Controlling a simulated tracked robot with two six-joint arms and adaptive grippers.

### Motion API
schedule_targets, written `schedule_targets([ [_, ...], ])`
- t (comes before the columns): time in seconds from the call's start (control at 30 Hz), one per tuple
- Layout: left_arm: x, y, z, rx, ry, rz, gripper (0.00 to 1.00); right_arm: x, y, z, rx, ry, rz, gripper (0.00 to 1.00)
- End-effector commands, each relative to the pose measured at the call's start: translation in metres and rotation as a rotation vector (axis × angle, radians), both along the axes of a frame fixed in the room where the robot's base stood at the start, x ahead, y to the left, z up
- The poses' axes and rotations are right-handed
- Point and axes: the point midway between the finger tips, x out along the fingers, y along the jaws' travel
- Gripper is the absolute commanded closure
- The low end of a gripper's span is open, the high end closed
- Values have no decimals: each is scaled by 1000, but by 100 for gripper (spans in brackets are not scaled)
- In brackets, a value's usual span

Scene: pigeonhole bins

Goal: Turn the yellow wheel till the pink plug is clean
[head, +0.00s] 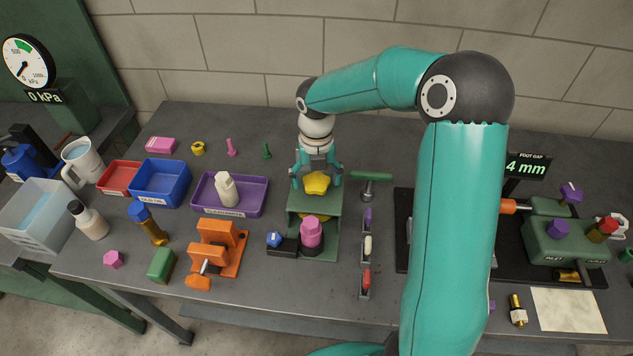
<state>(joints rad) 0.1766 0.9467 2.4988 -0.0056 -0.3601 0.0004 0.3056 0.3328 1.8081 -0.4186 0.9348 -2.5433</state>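The yellow wheel (317,184) sits on top of a green stand (301,203) in the middle of the bench. My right gripper (317,186) is over the wheel, pointing down, with one finger on each side of it. I cannot tell whether the fingers touch the wheel. A pink plug (312,234) stands upright in the lower front part of the green stand, below the wheel. Whether its surface is clean is too small to tell. My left gripper is not in view.
A blue-topped piece (275,240) is beside the plug. An orange clamp (217,250) and a purple tray (222,205) holding a pale bottle (227,189) lie left. A green T-handle (371,178) and small coloured levers (367,246) stand right. My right arm hides part of the right bench.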

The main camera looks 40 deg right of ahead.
Motion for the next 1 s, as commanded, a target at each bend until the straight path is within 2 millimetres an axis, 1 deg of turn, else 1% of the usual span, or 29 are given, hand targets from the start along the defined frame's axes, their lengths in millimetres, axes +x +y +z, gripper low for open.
schedule_targets([
  [0.03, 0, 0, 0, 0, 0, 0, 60, 0, 0, 0, 0, 0, -1, 24],
  [0.27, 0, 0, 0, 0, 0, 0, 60, 0, 0, 0, 0, 0, -2, 62],
  [0.3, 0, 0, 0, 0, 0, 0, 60, 0, 0, 0, 0, 0, -3, 69],
  [0.37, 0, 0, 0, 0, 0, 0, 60, 0, 0, 0, 1, -1, -3, 78],
  [0.67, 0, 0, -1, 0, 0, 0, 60, 0, 0, -1, 1, -1, -13, 78],
  [0.77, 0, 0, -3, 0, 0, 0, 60, 0, 0, -2, 1, -1, -100, 78],
  [1.0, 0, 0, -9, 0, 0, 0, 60, 0, 1, -2, 1, 0, -412, 78],
])
